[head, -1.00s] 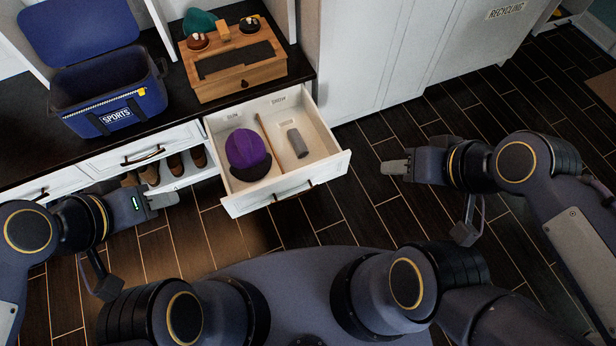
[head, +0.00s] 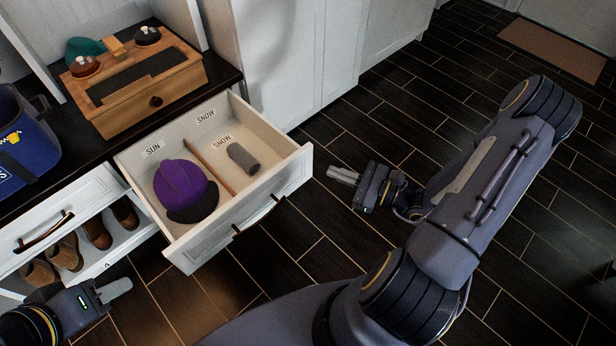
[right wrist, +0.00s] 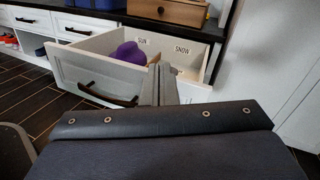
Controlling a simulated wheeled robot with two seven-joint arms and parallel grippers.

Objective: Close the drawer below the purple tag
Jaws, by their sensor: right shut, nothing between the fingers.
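A white drawer (head: 180,257) with a dark bar handle (head: 258,217) stands pulled out under the dark counter. It holds a purple cap (head: 185,187) left of a wooden divider and a grey rolled item (head: 243,158) on the right. I see no purple tag. My right gripper (head: 343,175) is shut and empty, just right of the drawer's front corner and apart from it in the head view. In the right wrist view its fingers (right wrist: 158,84) point toward the drawer front (right wrist: 140,78). My left gripper (head: 116,289) is at lower left; its finger gap is hidden.
A wooden box (head: 150,88) sits on the counter above the drawer, with a blue bag (head: 22,140) to its left. Several brown shoes (head: 66,250) lie in a cubby left of the drawer. The dark floor at right is clear up to a brown mat (head: 552,50).

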